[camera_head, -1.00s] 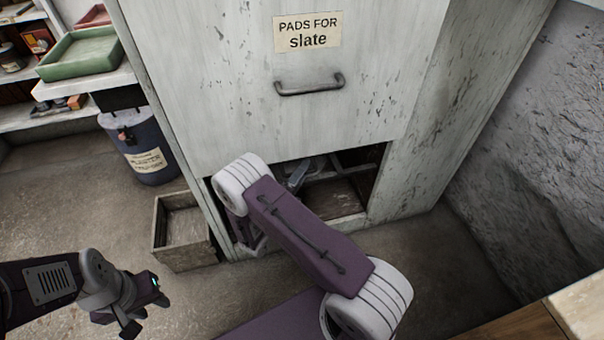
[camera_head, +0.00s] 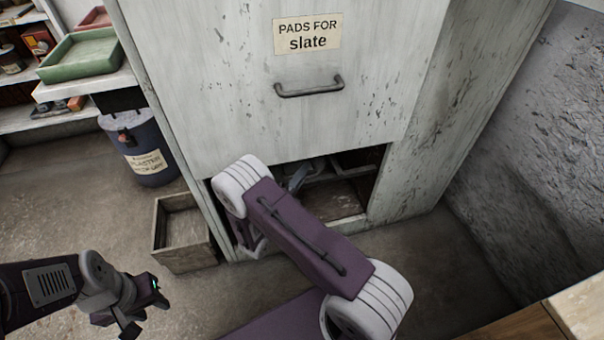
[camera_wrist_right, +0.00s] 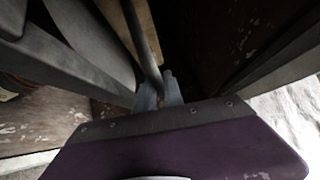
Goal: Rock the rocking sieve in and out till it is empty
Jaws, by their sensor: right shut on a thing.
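My right arm reaches into the dark opening low in the pale cabinet. Its gripper (camera_head: 298,178) is mostly hidden there in the head view. In the wrist view my right gripper (camera_wrist_right: 159,92) is shut on a dark, thin rod-like handle (camera_wrist_right: 145,55), which runs up beside a strip of wood. Wooden framing shows inside the opening; I cannot tell which part is the rocking sieve, and its contents are hidden. My left gripper (camera_head: 146,308) is empty and looks open, above the floor at the lower left.
The cabinet (camera_head: 380,90) has a drawer front labelled "PADS FOR slate" with a metal handle (camera_head: 309,88). An open wooden box (camera_head: 182,228) stands on the floor left of it, with a blue bin (camera_head: 140,150) behind. A rough grey wall (camera_head: 540,130) is at right.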

